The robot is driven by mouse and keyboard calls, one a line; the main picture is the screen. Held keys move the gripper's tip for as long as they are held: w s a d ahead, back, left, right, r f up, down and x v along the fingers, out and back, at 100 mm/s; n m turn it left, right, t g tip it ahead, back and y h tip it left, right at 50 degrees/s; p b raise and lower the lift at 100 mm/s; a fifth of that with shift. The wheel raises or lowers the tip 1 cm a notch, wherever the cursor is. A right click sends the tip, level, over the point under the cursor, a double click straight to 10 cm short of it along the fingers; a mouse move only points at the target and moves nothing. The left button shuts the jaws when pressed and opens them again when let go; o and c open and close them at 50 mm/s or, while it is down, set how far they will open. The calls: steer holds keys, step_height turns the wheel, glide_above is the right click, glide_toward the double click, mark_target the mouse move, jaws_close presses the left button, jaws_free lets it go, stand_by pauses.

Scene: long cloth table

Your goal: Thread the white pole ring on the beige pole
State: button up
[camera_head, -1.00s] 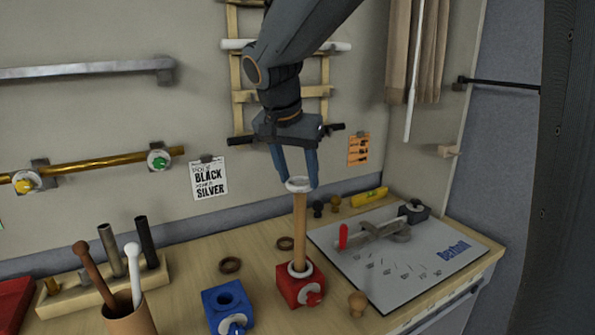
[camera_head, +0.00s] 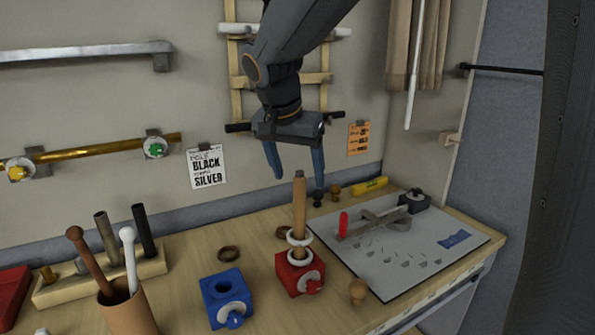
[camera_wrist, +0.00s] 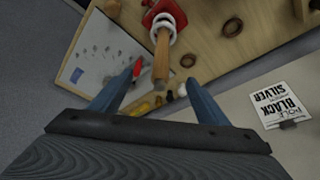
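The beige pole (camera_head: 299,208) stands upright in the red block (camera_head: 288,278). The white pole ring (camera_head: 290,237) is around the pole, partway down its shaft and above the block. A second pale ring shape shows at the pole's foot, on the block. My gripper (camera_head: 299,182) is open and empty, its blue fingers apart on either side of the pole's top. In the wrist view, the pole (camera_wrist: 161,62) points up between the open fingers (camera_wrist: 158,79), and the white ring (camera_wrist: 178,17) shows lower around it, near the red block.
A blue block (camera_head: 222,305) stands left of the red one, with a dark ring (camera_head: 229,247) behind it. A cup (camera_head: 130,315) with two sticks and a wooden rack (camera_head: 80,289) are at left. A white board (camera_head: 410,262) with a red-handled tool lies at right.

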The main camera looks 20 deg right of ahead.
steer(key=b+v, duration=0.1)
steer(key=v, duration=0.6)
steer(key=shift+r+b, duration=0.35)
steer(key=shift+b, duration=0.05)
steer(key=shift+s+a, duration=0.1)
stand_by(0.5)
steer(key=s+d+f+n+g+y, duration=0.1)
steer(key=s+f+n, duration=0.3)
steer(key=f, duration=1)
steer(key=s+d+f+n+g+y, duration=0.1)
steer(key=s+f+n, duration=0.3)
steer(key=s+f, duration=0.5)
step_height(320, 180, down, 5)
steer(key=shift+d+f+y, duration=0.15)
steer(key=shift+d+y, duration=0.2)
steer(key=shift+y, duration=0.15)
